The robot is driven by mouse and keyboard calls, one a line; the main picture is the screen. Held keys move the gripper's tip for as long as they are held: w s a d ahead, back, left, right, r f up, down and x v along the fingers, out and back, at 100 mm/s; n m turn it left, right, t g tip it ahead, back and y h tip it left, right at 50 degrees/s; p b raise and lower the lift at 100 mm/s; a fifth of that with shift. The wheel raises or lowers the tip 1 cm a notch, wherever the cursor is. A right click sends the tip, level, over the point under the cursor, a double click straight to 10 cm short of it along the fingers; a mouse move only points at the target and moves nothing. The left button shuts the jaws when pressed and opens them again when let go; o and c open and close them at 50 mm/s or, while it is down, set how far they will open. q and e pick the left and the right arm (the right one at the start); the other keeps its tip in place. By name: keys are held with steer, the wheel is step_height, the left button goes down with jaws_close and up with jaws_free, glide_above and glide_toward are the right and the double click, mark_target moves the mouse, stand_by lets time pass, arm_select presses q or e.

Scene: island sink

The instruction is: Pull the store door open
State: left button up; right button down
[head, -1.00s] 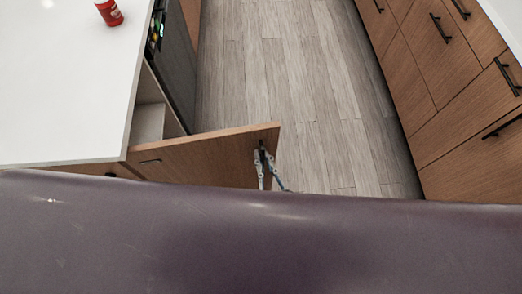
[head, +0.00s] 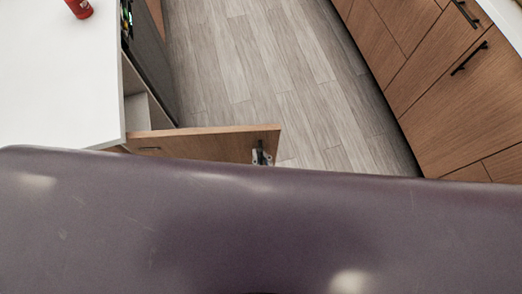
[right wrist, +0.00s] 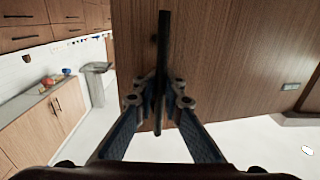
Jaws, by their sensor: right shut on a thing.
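The store door (head: 205,143) is a wooden cabinet door on the island, swung open and standing out across the aisle. The open cabinet (head: 137,108) shows a pale interior behind it. My right gripper (head: 262,157) is at the free end of the door. In the right wrist view, my right gripper (right wrist: 158,98) is shut on the black upright door handle (right wrist: 163,50), with the wooden door face (right wrist: 215,60) behind it. My left gripper is not in view.
A red can (head: 79,8) stands on the white island counter (head: 60,80). Grey plank floor (head: 260,70) lies clear in the aisle. Wooden drawers (head: 440,90) with black handles line the right side.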

steer(key=shift+r, duration=0.1)
steer(key=c, duration=2.3)
jaws_free()
steer(key=shift+c, duration=0.2)
steer(key=v, duration=1.2)
